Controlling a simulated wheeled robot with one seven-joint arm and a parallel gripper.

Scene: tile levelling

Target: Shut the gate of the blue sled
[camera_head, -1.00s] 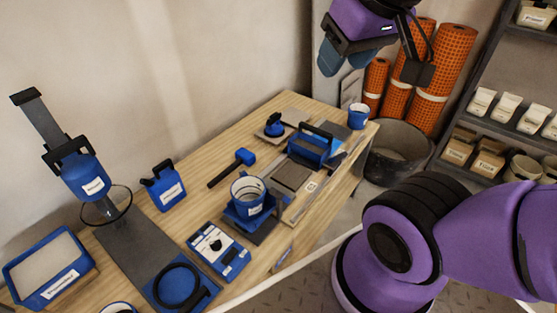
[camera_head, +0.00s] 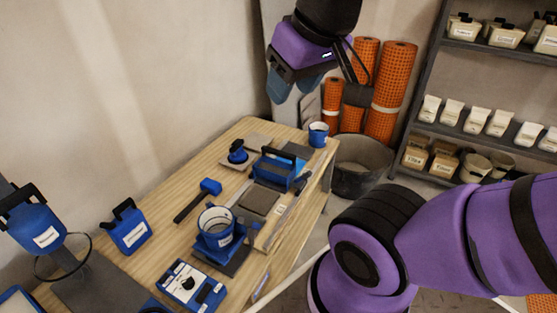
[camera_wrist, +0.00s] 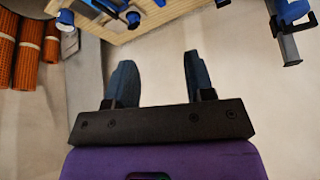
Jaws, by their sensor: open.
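A blue open-topped box with a black handle bar (camera_head: 274,172), which I take for the blue sled, stands on the far half of the wooden table. Its gate cannot be made out, so I cannot tell how it stands. My gripper (camera_head: 298,88) is in the air, higher in the picture than the box and apart from it. In the wrist view my gripper (camera_wrist: 158,62) has its two blue-grey fingers spread, with nothing between them. In that view the table's things are cut off at the top edge, and I cannot pick out the sled for sure.
A blue cup (camera_head: 318,135) stands at the table's far right corner. A white-and-blue pot (camera_head: 215,227), a blue mallet (camera_head: 208,187) and a blue jug (camera_head: 127,229) are nearer. Orange rolls (camera_head: 390,95) and a grey tub (camera_head: 357,180) stand beyond the table. Shelves are at right.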

